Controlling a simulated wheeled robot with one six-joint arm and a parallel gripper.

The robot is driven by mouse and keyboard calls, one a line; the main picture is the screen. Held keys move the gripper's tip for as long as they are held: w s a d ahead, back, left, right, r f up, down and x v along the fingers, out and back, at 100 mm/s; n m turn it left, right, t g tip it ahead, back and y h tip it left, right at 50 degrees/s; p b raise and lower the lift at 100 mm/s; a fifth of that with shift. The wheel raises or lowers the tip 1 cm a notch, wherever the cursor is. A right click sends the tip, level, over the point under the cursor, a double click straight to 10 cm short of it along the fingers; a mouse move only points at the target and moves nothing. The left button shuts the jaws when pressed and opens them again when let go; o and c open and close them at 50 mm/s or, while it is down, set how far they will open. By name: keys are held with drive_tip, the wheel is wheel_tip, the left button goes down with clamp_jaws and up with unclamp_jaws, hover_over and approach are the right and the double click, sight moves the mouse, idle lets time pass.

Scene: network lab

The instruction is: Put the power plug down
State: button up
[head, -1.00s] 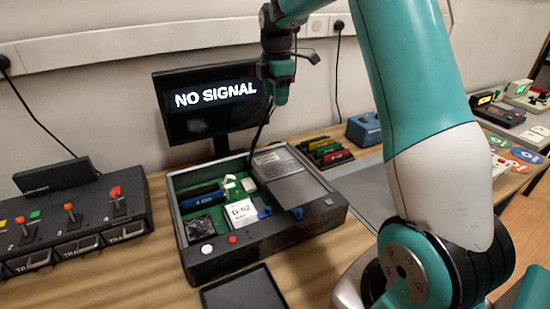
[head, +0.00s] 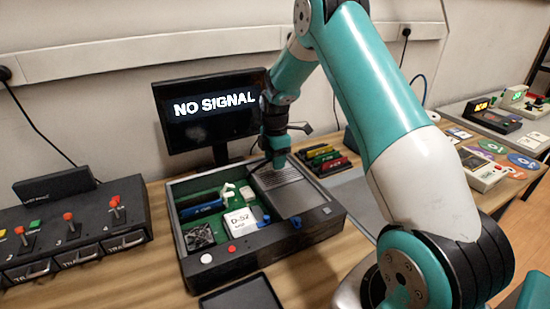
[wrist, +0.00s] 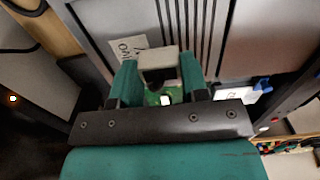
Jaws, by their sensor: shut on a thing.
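My gripper (head: 277,158) points down over the right part of an open device case (head: 335,215), close above the ribbed grey power unit (head: 290,192). In the wrist view my gripper (wrist: 158,85) has its teal fingers shut on a light grey block, the power plug (wrist: 158,62). The plug is hidden behind the fingers in the head view. Whether it touches the unit below, I cannot tell.
The case also holds a white D-52 block (head: 240,222), a blue cylinder (head: 202,204) and a fan (head: 199,236). A NO SIGNAL monitor (head: 200,130) stands behind. A dark tray (head: 243,297) lies in front, a switch box (head: 75,235) at left.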

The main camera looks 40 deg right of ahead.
drive_tip(key=shift+f, duration=0.1)
drive_tip(key=shift+f+b, duration=0.3)
drive_tip(key=shift+f, duration=0.2)
drive_tip(key=o, duration=1.1)
